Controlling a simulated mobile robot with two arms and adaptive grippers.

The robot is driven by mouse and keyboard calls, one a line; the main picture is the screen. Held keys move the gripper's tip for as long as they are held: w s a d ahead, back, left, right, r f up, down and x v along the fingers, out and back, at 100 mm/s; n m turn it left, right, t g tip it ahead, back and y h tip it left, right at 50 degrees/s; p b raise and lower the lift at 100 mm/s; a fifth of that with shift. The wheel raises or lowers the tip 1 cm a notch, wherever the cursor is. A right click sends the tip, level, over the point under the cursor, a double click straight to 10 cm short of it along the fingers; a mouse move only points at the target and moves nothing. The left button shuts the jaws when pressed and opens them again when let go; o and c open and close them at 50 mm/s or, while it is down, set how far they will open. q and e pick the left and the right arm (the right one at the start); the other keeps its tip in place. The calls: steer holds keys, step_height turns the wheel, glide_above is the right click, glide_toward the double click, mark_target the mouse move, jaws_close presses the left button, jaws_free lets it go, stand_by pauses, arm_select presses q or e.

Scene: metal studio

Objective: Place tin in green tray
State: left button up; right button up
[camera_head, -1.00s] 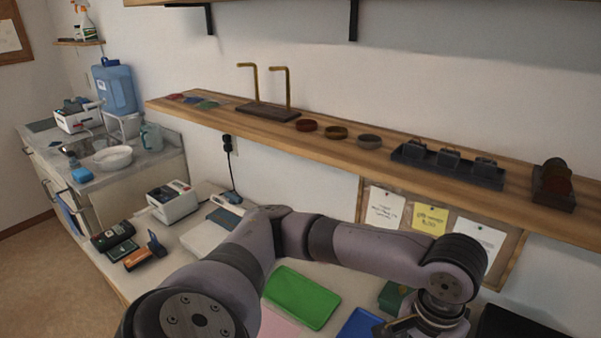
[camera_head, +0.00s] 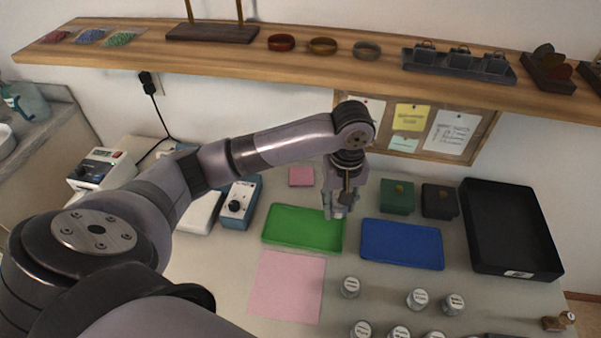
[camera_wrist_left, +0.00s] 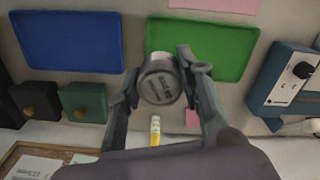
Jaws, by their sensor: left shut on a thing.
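A small round tin (camera_wrist_left: 160,84) with a printed grey lid sits between the fingers of my left gripper (camera_head: 340,208), which is shut on it. The green tray (camera_head: 300,229) lies on the table and also shows in the left wrist view (camera_wrist_left: 222,45). In the head view the gripper hangs over the tray's right end. In the wrist view the tin overlaps the tray's near left corner; its exact height above the tray cannot be told. My right gripper is not in view.
A blue tray (camera_head: 402,245) lies right of the green one, with a pink sheet (camera_head: 287,286) in front. Several tins (camera_head: 418,299) stand at the front right. Green (camera_head: 397,196) and dark boxes (camera_head: 439,201) and a large black tray (camera_head: 510,230) are further right. A shelf (camera_head: 310,65) runs above.

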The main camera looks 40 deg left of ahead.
arm_select(q)
step_height(320, 180, down, 4)
steer(key=w+a+n, duration=0.2)
steer(key=n, duration=0.2)
steer(key=p, duration=0.1)
glide_above(329, 233)
step_height(329, 233, down, 6)
steer(key=shift+w+r, duration=0.1)
steer(key=shift+r, duration=0.1)
steer(key=shift+f, duration=2.05)
steer(key=shift+f, duration=0.15)
steer(key=o, duration=1.2)
steer(key=shift+c, duration=0.2)
step_height(329, 233, up, 12)
steer(key=shift+r, duration=0.2)
